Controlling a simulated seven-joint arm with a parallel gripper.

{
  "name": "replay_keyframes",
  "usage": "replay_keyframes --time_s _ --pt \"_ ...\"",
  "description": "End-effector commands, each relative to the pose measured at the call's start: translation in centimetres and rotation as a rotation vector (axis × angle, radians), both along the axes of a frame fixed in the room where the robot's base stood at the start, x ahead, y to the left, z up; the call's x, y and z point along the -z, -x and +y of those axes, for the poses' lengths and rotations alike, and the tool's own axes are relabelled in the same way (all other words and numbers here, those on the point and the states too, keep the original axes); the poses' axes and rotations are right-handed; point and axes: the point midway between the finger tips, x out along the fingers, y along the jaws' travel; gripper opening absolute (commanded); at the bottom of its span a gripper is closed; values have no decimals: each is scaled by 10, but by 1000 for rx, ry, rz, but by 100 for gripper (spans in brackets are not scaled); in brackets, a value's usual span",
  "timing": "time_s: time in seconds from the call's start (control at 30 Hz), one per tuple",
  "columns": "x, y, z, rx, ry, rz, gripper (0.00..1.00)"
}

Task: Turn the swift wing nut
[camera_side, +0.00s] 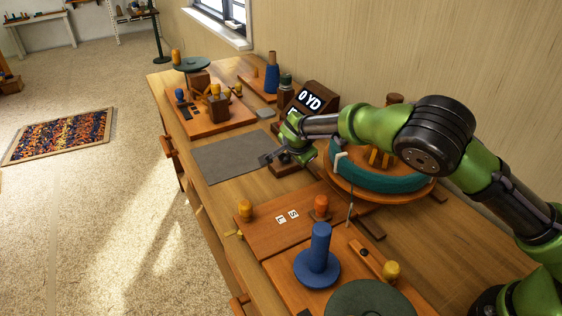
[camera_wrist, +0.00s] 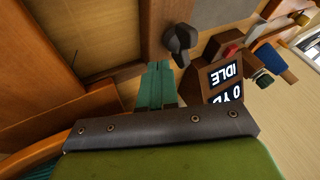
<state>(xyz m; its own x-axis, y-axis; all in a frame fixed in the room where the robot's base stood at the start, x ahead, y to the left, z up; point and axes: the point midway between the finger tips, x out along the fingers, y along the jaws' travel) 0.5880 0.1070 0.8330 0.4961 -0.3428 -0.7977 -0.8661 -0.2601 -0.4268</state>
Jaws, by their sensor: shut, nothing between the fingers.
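The swift appears to be the round wooden stand with a thick teal skein (camera_side: 375,180) around it, at the right of the side view. My arm crosses in front of part of it. My gripper (camera_side: 283,155) is left of the skein, low over a small wooden block (camera_side: 290,168). In the wrist view my gripper (camera_wrist: 158,68) shows its teal fingers together, with nothing between them. A dark lobed knob (camera_wrist: 180,45) is just beyond the fingertips, to their right, apparently apart from them. I cannot tell for certain that it is the wing nut.
A counter display (camera_side: 309,101) stands behind my gripper; it reads IDLE in the wrist view (camera_wrist: 224,72). A grey mat (camera_side: 235,158) lies clear to the left. More pegged boards stand at the far end.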

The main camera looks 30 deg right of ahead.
Motion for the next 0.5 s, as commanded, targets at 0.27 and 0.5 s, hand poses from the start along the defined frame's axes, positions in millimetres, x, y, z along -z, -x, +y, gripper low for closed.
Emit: replay_keyframes --time_s 0.27,0.5 --pt "0 -10 1 -1 0 2 0" --pt "0 -10 1 0 1 1 0"
